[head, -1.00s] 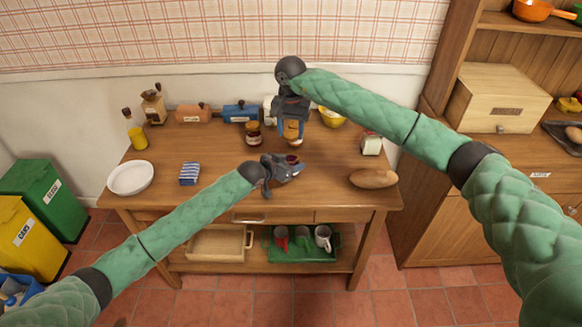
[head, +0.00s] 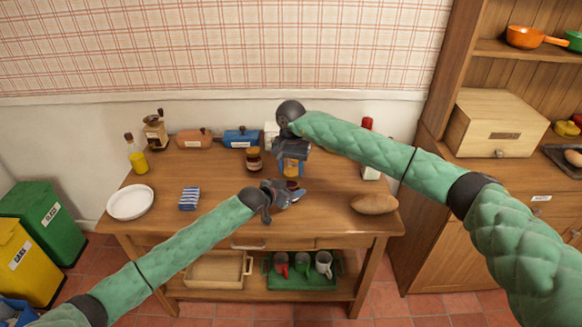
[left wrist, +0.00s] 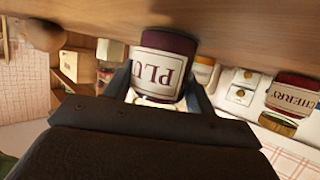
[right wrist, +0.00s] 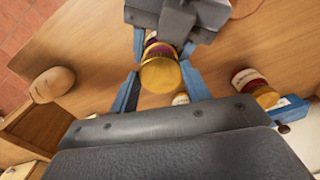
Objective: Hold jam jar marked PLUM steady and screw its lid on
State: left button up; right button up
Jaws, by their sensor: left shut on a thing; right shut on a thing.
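The jam jar marked PLUM (left wrist: 163,62), with dark purple jam and a cream label, is between the fingers of my left gripper (head: 297,190), which is shut on it. It shows upside down in the left wrist view. My right gripper (head: 291,176) is above it, shut on a gold lid (right wrist: 160,74) between its blue fingers. In the right wrist view the lid lines up over the jar; I cannot tell whether they touch. The jar's top is mostly hidden by the grippers.
A CHERRY jar (left wrist: 292,95) with a gold lid stands behind on the wooden table (head: 225,165). A bread loaf (head: 374,204) lies at right, a white bowl (head: 130,203) and striped cloth (head: 189,198) at left.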

jog(key=shift+f, duration=0.9)
jog(key=shift+f, duration=0.55)
dwell(0.5)
jog(key=m, duration=0.6)
jog(key=shift+a+m, duration=0.1)
jog(key=shift+m, duration=0.3)
jog(key=m, duration=0.6)
jog(key=shift+w+m, duration=0.15)
jog(key=shift+m, duration=0.15)
jog(key=o, duration=0.9)
jog(key=shift+o, duration=0.2)
jog(key=shift+r, duration=2.25)
